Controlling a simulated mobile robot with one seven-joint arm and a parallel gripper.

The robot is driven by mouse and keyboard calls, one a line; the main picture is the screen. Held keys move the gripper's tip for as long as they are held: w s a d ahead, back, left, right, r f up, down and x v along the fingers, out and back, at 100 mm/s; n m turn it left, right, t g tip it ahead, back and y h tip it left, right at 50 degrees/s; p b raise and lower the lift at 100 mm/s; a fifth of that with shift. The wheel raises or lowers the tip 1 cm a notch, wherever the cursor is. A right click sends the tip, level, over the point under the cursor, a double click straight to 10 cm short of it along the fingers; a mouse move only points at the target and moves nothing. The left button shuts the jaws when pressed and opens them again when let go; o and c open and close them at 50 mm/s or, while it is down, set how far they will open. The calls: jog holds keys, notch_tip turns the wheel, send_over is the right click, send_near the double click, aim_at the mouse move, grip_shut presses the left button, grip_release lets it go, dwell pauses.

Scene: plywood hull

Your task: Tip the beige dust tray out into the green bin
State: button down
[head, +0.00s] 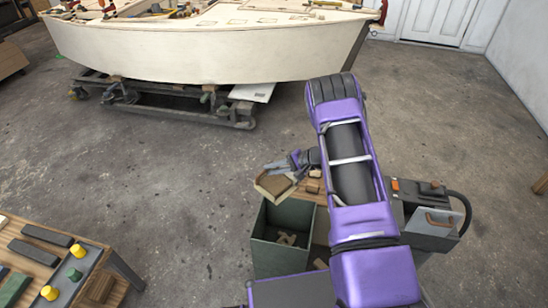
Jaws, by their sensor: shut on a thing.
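The beige dust tray (272,186) is in the air over the back left rim of the green bin (272,258). It looks tilted, and its brownish inner face shows. My gripper (293,173) is shut on the tray's right edge. The green bin stands open on the floor below, left of my purple arm. A few light brown pieces lie inside the bin. Whether any dust is in the tray is too small to tell.
Small wooden blocks (313,186) lie on a brown surface behind the bin. A grey machine (430,232) with a hose stands right of my arm. A workbench (22,236) with yellow knobs is at lower left. A boat hull (200,48) rests on a trolley behind. Floor between is clear.

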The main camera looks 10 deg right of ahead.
aim_at(284, 192)
jog(key=shift+s+f, duration=0.3)
jog(key=shift+f, duration=0.1)
jog(key=shift+s+d+f+y+b, duration=0.2)
jog(key=shift+f+y+b, duration=0.05)
jog(key=shift+y+b, duration=0.05)
jog(key=s+d+f+t+y+b, duration=0.1)
jog(key=s+d+f+n+t+y+b, duration=0.1)
jog(key=shift+s+f+n+t+y+b, duration=0.2)
jog(key=shift+s+n+t+y+b, duration=0.1)
jog(key=shift+y+b, duration=0.1)
jog(key=s+d+f+t+y+b, duration=0.1)
jog(key=b, duration=0.2)
jog(key=shift+n, duration=0.3)
jog(key=shift+s+d+f+n+t+y+p, duration=0.15)
jog(key=shift+s+d+f+n+t+y, duration=0.35)
jog(key=shift+s+y, duration=0.45)
jog(key=shift+s+d+f+n+t+y+p, duration=0.15)
jog(key=shift+s+d+f+n+t+y, duration=0.15)
jog(key=shift+s+d+f+n+y, duration=0.6)
jog(key=shift+w+a+r+m, duration=0.2)
jog(key=shift+r+m, duration=0.05)
jog(key=shift+m, duration=0.05)
